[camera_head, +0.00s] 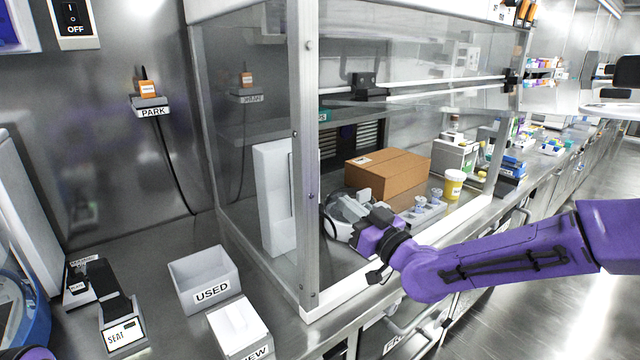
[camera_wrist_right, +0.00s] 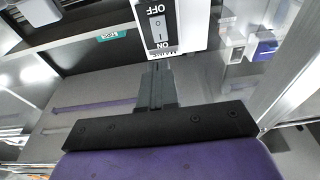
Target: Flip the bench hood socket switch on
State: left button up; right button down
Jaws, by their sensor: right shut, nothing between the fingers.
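In the right wrist view, a white-framed switch panel (camera_wrist_right: 165,27) has a dark plate with a grey rocker (camera_wrist_right: 158,26) between the words OFF and ON, which appear upside down. My right gripper (camera_wrist_right: 155,68) is shut and empty, its fingertips pointing at the ON end of the plate. I cannot tell if they touch it. In the head view my right gripper (camera_head: 345,213) is inside the bench hood, near a tall white box (camera_head: 272,208); the rocker face is not visible there. My left gripper is out of view.
A metal hood post (camera_head: 306,150) and clear side pane stand left of my right arm. A cardboard box (camera_head: 388,172), small cups (camera_head: 420,203) and a yellow-labelled jar (camera_head: 453,186) sit close to its right. Another OFF-labelled switch (camera_head: 71,14) is on the left wall.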

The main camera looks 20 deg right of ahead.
jog(key=p+x, duration=0.1)
jog(key=x, duration=0.9)
jog(key=r+p, duration=0.1)
jog(key=p, duration=0.2)
jog(key=shift+w+r+g, duration=0.15)
jog(key=shift+r+g, duration=0.05)
jog(key=shift+g, duration=0.2)
jog(key=shift+a+f, duration=0.1)
jog(key=shift+f, duration=0.45)
jog(key=r+b+v, duration=0.1)
jog(key=b+v, duration=0.1)
jog(key=v, duration=0.8)
jog(key=shift+s+f, duration=0.2)
jog(key=shift+s, duration=0.1)
